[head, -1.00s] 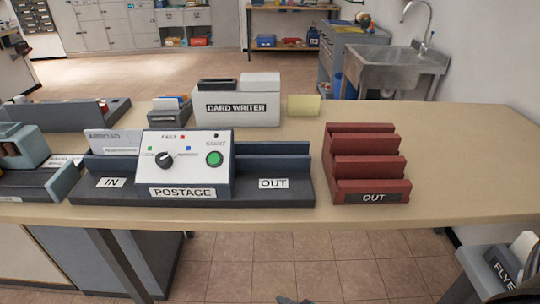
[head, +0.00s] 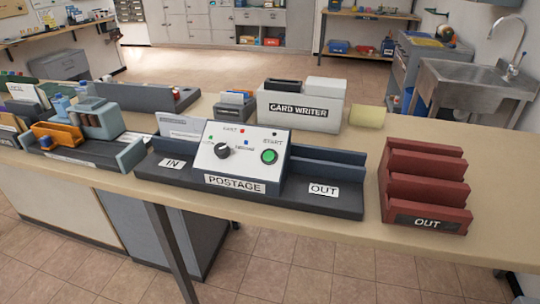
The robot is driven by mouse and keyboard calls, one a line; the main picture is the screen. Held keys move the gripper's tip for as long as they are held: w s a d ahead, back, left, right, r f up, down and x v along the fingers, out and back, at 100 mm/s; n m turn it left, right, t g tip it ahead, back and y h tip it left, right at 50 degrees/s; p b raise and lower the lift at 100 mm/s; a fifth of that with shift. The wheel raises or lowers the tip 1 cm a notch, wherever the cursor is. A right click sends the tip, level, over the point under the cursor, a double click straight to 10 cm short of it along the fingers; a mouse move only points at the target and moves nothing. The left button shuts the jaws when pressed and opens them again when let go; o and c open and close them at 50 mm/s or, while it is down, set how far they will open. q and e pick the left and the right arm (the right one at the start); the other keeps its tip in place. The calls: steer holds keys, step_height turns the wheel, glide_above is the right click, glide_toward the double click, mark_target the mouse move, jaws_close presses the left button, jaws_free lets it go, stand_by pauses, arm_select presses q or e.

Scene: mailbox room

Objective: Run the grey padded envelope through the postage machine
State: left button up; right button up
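The postage machine (head: 241,158) stands on the long table, a pale box with a dial, small coloured marks and a green start button (head: 269,156). Its dark base has an IN side (head: 172,164) at the left and an OUT side (head: 323,190) at the right. Both sides look bare on top. A light grey upright panel or piece (head: 180,126) with lettering shows behind the IN side; I cannot tell whether it is an envelope. I cannot pick out the grey padded envelope for sure. Neither of my grippers is clearly in view.
A red slotted OUT rack (head: 424,190) stands right of the machine. A card writer (head: 301,103), a small card box (head: 234,108) and a yellow pad (head: 367,116) are behind. Trays and an orange item (head: 58,134) crowd the left. A sink (head: 475,84) is at the back right.

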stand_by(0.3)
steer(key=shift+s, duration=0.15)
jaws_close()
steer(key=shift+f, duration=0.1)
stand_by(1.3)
